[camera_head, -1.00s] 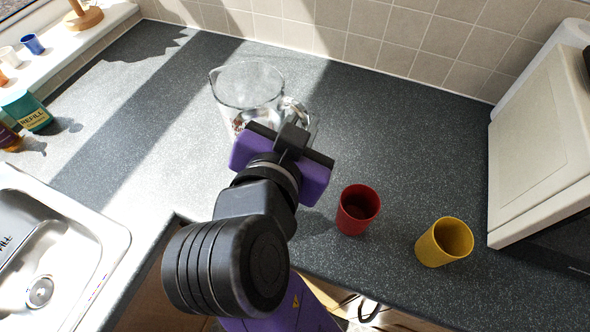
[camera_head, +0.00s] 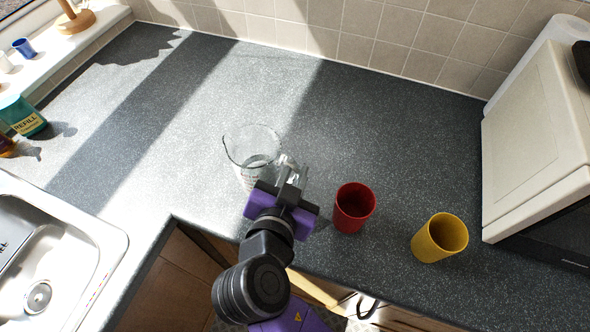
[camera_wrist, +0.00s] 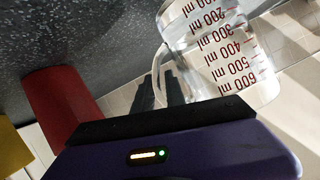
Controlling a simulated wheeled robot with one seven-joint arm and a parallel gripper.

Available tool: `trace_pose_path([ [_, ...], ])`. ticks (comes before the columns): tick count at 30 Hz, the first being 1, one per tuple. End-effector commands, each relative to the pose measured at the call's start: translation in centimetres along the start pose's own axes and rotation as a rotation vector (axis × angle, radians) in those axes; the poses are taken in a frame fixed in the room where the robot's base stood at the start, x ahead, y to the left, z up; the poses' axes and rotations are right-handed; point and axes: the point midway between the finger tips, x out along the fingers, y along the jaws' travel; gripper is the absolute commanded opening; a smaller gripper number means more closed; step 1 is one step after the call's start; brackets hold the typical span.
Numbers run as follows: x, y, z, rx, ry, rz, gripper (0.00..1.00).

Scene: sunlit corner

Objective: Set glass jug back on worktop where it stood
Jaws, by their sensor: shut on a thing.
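The clear glass jug (camera_head: 240,151) is in the head view, left of the red cup and over the sunlit part of the grey worktop (camera_head: 420,130). Its handle side faces my gripper (camera_head: 288,172), which is shut on the handle. In the wrist view the jug (camera_wrist: 222,45) shows red millilitre marks, and the dark fingers of my gripper (camera_wrist: 168,88) close around its handle (camera_wrist: 159,75). The jug looks roughly upright. I cannot tell whether its base touches the worktop. My gripper hides part of its lower right side.
A red cup (camera_head: 354,208) stands close right of my gripper, with a yellow cup (camera_head: 439,238) beyond it. A cream appliance (camera_head: 540,135) is at the right, the sink (camera_head: 60,262) at the left. The worktop behind the jug is clear.

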Motion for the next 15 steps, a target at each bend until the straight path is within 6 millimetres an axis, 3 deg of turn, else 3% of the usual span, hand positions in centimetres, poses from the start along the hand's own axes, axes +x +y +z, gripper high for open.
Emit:
trace_pose_path([
  [10, 0.13, 0.03, 0.17, 0.003, 0.003, -0.002, 0.0],
  [11, 0.12, 0.07, 0.21, 0.001, 0.001, 0.0, 0.2],
  [12, 0.09, 0.05, 0.16, 0.001, 0.001, 0.0, 0.28],
  [14, 0.09, 0.05, 0.16, 0.001, 0.001, 0.0, 0.38],
  [15, 0.09, 0.04, 0.16, 0.001, 0.001, 0.0, 0.38],
])
